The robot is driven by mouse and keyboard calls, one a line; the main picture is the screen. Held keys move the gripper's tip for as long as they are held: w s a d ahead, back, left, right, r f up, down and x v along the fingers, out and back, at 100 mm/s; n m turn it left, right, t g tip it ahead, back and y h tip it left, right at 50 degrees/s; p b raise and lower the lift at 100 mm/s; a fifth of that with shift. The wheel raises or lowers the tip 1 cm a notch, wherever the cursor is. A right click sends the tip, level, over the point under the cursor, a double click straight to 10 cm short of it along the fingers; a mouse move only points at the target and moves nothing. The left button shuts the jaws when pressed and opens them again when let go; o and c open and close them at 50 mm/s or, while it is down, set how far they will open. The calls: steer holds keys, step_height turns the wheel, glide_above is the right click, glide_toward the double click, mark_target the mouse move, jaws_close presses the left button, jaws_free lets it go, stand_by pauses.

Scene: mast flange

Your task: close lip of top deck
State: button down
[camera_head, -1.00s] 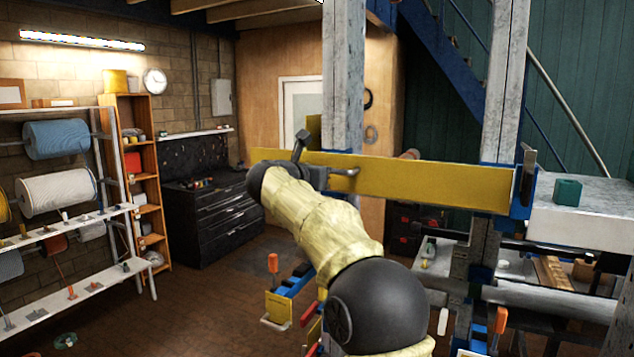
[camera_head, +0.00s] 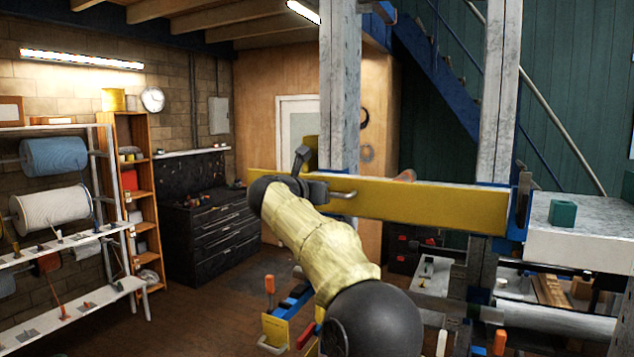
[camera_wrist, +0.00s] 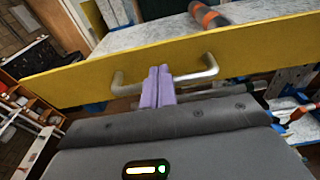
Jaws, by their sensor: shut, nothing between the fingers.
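The lip is a long yellow board (camera_head: 430,205) on edge along the front of the top deck, between the grey posts. It also crosses the wrist view (camera_wrist: 80,83). Its grey bar handle (camera_wrist: 205,74) is on the near face, and one end shows in the head view (camera_head: 343,194). My gripper (camera_wrist: 160,72) has its purple fingers shut together, empty, in front of the handle's middle and overlapping the bar. Whether they touch the bar or board I cannot tell. In the head view my gripper (camera_head: 312,188) is dark and its fingertips are hard to make out.
A grey and orange roll (camera_wrist: 208,18) lies on the deck behind the lip. A blue bracket (camera_head: 520,205) is at the lip's right end. A teal block (camera_head: 562,213) sits on a pale surface at right. Orange-handled clamps (camera_head: 269,284) are below. Open floor lies left of the rack.

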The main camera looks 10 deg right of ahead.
steer(key=s+a+r+b, duration=0.2)
steer(key=s+a+r, duration=0.1)
steer(key=r, duration=0.4)
steer(key=shift+s+a, duration=0.15)
steer(key=shift+s, duration=0.7)
steer(key=shift+w, duration=0.1)
